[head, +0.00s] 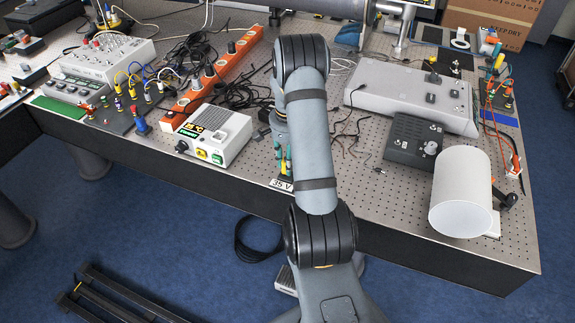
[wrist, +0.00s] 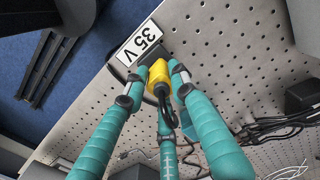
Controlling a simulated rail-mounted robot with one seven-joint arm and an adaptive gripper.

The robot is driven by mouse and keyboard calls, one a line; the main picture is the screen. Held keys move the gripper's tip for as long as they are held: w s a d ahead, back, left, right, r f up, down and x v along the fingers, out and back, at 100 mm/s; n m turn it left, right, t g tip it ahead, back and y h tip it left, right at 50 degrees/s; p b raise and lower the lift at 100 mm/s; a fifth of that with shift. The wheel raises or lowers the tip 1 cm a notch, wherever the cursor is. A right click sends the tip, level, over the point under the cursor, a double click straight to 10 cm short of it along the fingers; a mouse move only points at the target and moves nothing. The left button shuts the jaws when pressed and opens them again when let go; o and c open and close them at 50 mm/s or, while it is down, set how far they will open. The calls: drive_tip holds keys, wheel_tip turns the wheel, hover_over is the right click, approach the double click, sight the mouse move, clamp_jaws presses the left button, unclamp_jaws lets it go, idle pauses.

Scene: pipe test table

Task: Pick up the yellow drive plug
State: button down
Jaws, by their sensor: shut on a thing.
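The yellow drive plug (wrist: 159,74) is in the wrist view, near the upper middle, with a dark lower part. It sits between the teal fingers of my gripper (wrist: 160,83), which is shut on it. The plug is close to the 35 V label (wrist: 140,43) near the table edge. I cannot tell whether it touches the table. In the head view my gripper (head: 282,161) shows as small teal fingers beside my arm, above the 35 V label (head: 281,185).
A white power unit (head: 215,135) stands left of my gripper. An orange socket strip (head: 212,85) and dark cables lie behind it. To the right are a dark box (head: 412,140), a grey case (head: 415,95) and a white cylinder (head: 462,190). The perforated tabletop (head: 350,190) is bare near the front edge.

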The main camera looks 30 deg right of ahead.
drive_tip(key=r, duration=0.1)
drive_tip(key=r+b, duration=0.1)
drive_tip(key=r, duration=0.1)
drive_tip(key=shift+s+d+r+b, duration=0.3)
drive_tip(key=shift+d+r+b, duration=0.05)
drive_tip(key=shift+b, duration=0.05)
drive_tip(key=s+d+r+b, duration=0.2)
drive_tip(key=s+d+r, duration=0.4)
drive_tip(key=s, duration=0.2)
drive_tip(key=shift+s+d+r+b, duration=0.25)
drive_tip(key=shift+s+r+b, duration=0.05)
drive_tip(key=shift+s+r, duration=0.05)
